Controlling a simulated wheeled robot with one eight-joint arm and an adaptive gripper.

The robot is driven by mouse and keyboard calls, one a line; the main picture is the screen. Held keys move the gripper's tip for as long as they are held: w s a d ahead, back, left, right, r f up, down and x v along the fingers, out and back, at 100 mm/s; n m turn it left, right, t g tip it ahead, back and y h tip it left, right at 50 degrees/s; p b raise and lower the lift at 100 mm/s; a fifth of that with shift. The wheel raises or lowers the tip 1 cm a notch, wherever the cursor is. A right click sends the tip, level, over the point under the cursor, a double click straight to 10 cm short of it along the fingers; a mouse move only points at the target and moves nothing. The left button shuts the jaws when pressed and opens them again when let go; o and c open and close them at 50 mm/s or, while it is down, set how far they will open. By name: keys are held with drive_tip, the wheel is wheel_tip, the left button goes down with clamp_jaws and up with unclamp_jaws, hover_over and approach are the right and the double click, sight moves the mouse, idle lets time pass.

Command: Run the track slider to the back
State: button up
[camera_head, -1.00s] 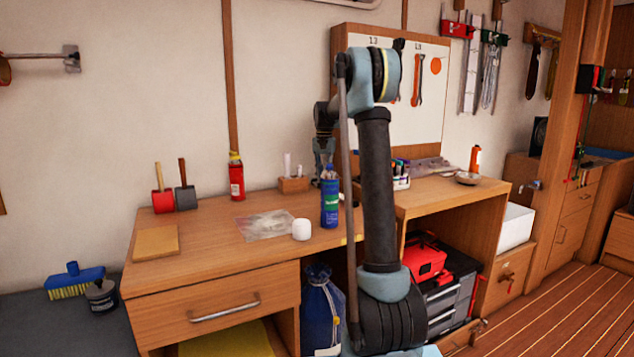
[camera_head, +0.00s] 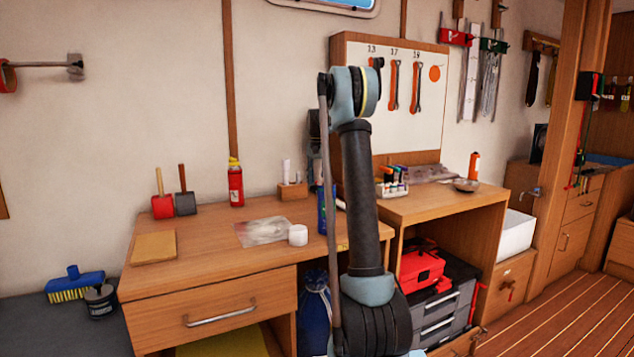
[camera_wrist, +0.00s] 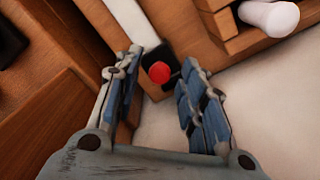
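A red round knob (camera_wrist: 159,72) on a dark block (camera_wrist: 153,91) shows in the wrist view; this looks like the track slider. A pale, straight strip (camera_wrist: 128,20), seemingly its track, runs up and left from the block along the wood. My gripper (camera_wrist: 169,62) is open, with one finger on each side of the knob in the picture. I cannot tell whether either finger touches it. In the head view my arm hides the gripper's fingers, and I cannot make out the slider there.
The wooden bench (camera_head: 200,243) holds a white jar (camera_head: 298,235), a plastic bag (camera_head: 264,231), a red bottle (camera_head: 235,183) and a blue can (camera_head: 322,210) partly behind my arm. A wooden block (camera_head: 293,191) stands at the back. A tool board (camera_head: 405,130) rises to the right.

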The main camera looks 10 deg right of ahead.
wheel_tip(320, 180, up, 12)
idle(0.8)
